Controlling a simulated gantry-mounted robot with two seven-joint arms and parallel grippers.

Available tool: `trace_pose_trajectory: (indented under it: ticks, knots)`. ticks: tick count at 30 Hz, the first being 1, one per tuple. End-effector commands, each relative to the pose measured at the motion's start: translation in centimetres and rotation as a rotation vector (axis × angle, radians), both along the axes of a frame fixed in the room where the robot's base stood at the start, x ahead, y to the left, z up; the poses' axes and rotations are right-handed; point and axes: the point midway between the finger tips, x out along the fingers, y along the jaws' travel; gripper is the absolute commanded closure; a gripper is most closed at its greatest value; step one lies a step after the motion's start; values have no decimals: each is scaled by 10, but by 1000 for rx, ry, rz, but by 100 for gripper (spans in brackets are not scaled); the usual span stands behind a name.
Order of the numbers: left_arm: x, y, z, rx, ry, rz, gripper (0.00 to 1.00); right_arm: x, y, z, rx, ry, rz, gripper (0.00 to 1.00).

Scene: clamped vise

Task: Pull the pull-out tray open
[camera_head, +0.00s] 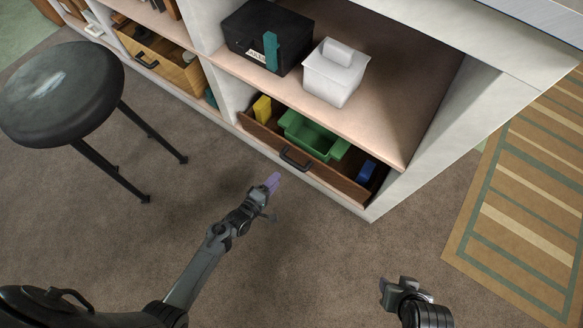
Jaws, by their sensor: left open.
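The pull-out tray (328,173) is a wooden drawer with a dark handle (294,158), low in the white shelf unit. Its front stands slightly out from the unit, and its inside shows from above. It holds a green bin (311,136), a yellow block (262,108) and a blue object (366,170). My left gripper (271,184) is open, in front of and below the handle, apart from it. A purple part shows at its tip. My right gripper (385,286) is at the bottom right, away from the tray; its fingers are too unclear to read.
A black stool (63,95) stands at the left. A black box (268,38) and a white lidded box (335,72) sit on the shelf above the tray. Another wooden drawer (160,57) is to the left. A striped rug (530,190) lies at the right.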

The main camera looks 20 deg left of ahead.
Motion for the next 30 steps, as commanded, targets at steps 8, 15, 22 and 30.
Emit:
trace_pose_trajectory:
  ticks: [8,15,22,30]
  knots:
    - [22,-5,-10,-1,-9,-1,54,0,0,-19,-1,-2,1,57]
    - [59,-14,-19,-1,-9,-1,54,0,-1,-43,-5,-3,4,57]
    - [90,-21,-25,-1,-7,-1,54,0,-2,-62,-6,-2,4,57]
    - [105,-24,-26,0,-6,0,54,0,-2,-70,-6,-2,4,57]
